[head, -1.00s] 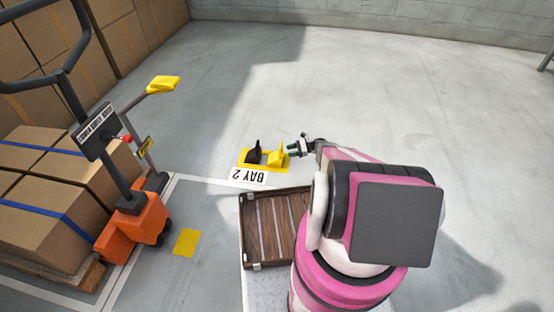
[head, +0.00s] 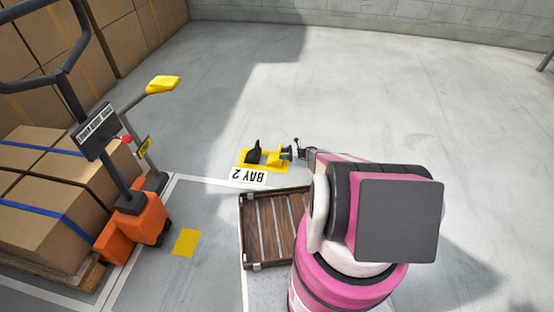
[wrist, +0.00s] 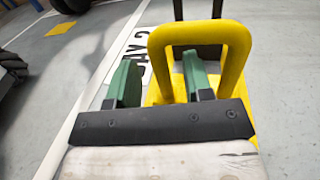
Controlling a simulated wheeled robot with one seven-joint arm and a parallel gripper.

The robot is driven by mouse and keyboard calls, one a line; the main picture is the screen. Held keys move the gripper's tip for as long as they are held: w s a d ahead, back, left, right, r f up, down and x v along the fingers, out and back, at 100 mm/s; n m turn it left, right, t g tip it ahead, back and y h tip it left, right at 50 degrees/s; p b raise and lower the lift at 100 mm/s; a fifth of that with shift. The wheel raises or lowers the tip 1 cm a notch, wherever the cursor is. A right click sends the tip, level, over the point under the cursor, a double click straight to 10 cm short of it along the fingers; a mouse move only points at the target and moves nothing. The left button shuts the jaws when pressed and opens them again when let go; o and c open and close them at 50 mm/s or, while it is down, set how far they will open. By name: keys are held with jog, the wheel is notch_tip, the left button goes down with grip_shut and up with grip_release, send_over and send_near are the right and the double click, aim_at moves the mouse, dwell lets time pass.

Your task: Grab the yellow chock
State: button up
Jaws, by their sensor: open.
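The yellow chock (head: 273,159) stands on a yellow floor mat (head: 246,165), and my gripper (head: 288,153) is at its right side, partly covering it. In the wrist view my gripper (wrist: 158,78) is open, its two green fingers apart. The chock's looped yellow handle (wrist: 236,60) rises in front of them. The left post of the loop shows between the fingers, and the right finger appears within the loop's opening. I cannot tell whether either finger touches it. A black chock (head: 254,153) stands just left of the yellow one.
A white "BAY 2" label (head: 249,175) lies in front of the mat. A slatted wooden tray (head: 270,230) is nearer me. An orange pallet truck (head: 140,225) and loaded boxes (head: 45,210) stand left.

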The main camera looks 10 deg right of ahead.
aim_at(277, 158)
jog(key=a, duration=0.3)
jog(key=shift+w+a, duration=0.2)
jog(key=shift+w, duration=0.05)
grip_shut()
jog(key=shift+r, duration=0.15)
